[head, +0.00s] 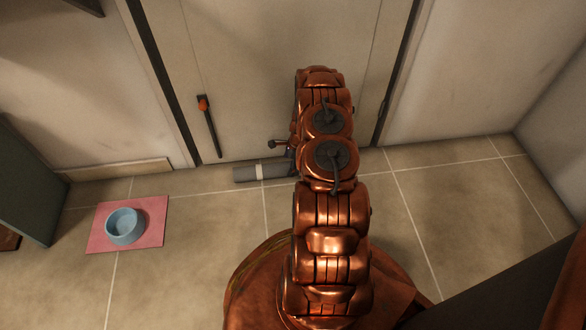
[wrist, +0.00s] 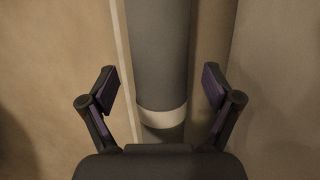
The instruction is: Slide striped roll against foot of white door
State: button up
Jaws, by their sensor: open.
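The striped roll (head: 245,174) is a grey cylinder with a white band. It lies on the tiled floor along the foot of the white door (head: 250,60). Its right part is hidden behind my arm in the head view, and I cannot tell if it touches the door. In the wrist view the roll (wrist: 158,50) runs between the fingers of my gripper (wrist: 160,88), with its white band close to the palm. The gripper is open, with a gap on each side of the roll.
A pink mat (head: 155,212) with a blue bowl (head: 124,226) lies on the floor at left. A dark green cabinet (head: 28,190) stands at the left edge. A dark bar handle with an orange part (head: 209,125) is on the door.

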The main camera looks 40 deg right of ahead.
jog(key=v, duration=1.1)
jog(key=shift+r, duration=0.2)
